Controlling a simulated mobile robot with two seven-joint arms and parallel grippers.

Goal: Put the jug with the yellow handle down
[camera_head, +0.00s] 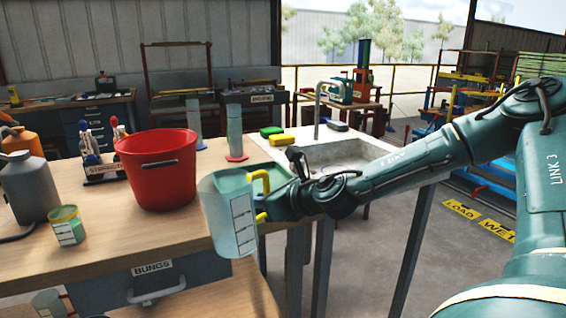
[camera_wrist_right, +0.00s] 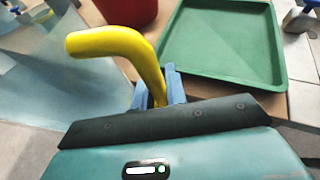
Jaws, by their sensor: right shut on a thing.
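The jug (camera_head: 229,222) is clear, with a white marked label and a yellow handle (camera_head: 262,186). In the head view it hangs slightly tilted at the bench's front right corner, its lower part overlapping the bench edge. My right gripper (camera_head: 269,201) is shut on the handle from the right. In the right wrist view, the blue fingers of my right gripper (camera_wrist_right: 158,90) close around the yellow handle (camera_wrist_right: 115,45), and the clear jug body (camera_wrist_right: 50,95) fills the left side. A green tray (camera_wrist_right: 225,78) lies on the bench beyond the fingers. My left gripper is not in view.
A red bucket (camera_head: 158,175) stands on the wooden bench (camera_head: 130,235), left of the jug. A sink (camera_head: 335,152) is behind my right arm. Bare bench lies in front of the bucket.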

